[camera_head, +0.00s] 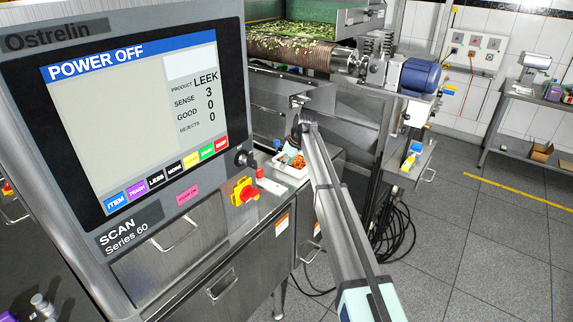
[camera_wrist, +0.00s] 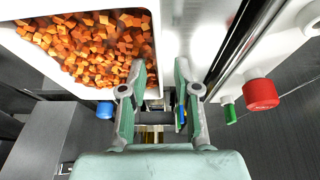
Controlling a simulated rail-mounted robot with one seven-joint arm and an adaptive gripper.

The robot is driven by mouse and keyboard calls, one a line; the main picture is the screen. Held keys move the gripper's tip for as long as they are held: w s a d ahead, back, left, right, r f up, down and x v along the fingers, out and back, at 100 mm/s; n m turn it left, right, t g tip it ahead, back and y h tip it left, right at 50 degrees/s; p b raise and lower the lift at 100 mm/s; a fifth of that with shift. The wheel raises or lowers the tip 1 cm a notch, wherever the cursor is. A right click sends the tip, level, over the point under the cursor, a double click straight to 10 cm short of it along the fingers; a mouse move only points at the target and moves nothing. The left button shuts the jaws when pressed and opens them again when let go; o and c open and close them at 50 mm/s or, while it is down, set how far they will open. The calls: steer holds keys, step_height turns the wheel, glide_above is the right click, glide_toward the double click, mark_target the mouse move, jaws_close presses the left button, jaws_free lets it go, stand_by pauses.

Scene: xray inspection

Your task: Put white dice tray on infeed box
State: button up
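The white tray (camera_head: 283,167) holds orange diced pieces and sits on a steel surface behind the display unit, partly hidden by my arm in the head view. In the wrist view the white tray (camera_wrist: 152,60) fills the upper left, with its right wall and near corner beside my gripper. My gripper (camera_wrist: 160,68) has its two fingers apart with a clear gap. The left finger overlaps the tray's near right corner in the picture; whether it touches cannot be told. In the head view the fingers are small and hard to make out. I cannot identify the infeed box with certainty.
The large display unit (camera_head: 130,110) reads POWER OFF and stands close at left. A yellow-red switch (camera_head: 243,191) is on the steel cabinet. In the wrist view, a red button (camera_wrist: 260,94) and green button (camera_wrist: 229,113) lie right. Grey floor (camera_head: 470,240) is open at right.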

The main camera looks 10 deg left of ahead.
steer(key=b+v, duration=0.3)
steer(key=v, duration=0.8)
steer(key=shift+r, duration=0.4)
steer(key=shift+d, duration=0.1)
steer(key=s+d+f+m+g+h, duration=0.1)
steer(key=s+d+f+m, duration=0.3)
steer(key=s+d+f, duration=0.9)
steer(key=s+d+f+m+h, duration=0.2)
steer(key=s+d+f+m, duration=0.3)
steer(key=s+d+f, duration=0.85)
steer(key=s+d+f+m+g+h, duration=0.1)
steer(key=s+d+f+m, duration=0.1)
steer(key=s+f, duration=0.6)
steer(key=s+d+f+m+g, duration=0.15)
steer(key=s+f, duration=0.25)
steer(key=s, duration=0.8)
steer(key=s+f+g, duration=0.2)
steer(key=s+f, duration=0.6)
steer(key=s, duration=0.5)
steer(key=s+f+g, duration=0.3)
steer(key=s+f, duration=0.6)
steer(key=s, duration=0.5)
steer(key=shift+f, duration=0.2)
steer(key=shift+s+a+g, duration=0.1)
steer(key=shift+g, duration=0.15)
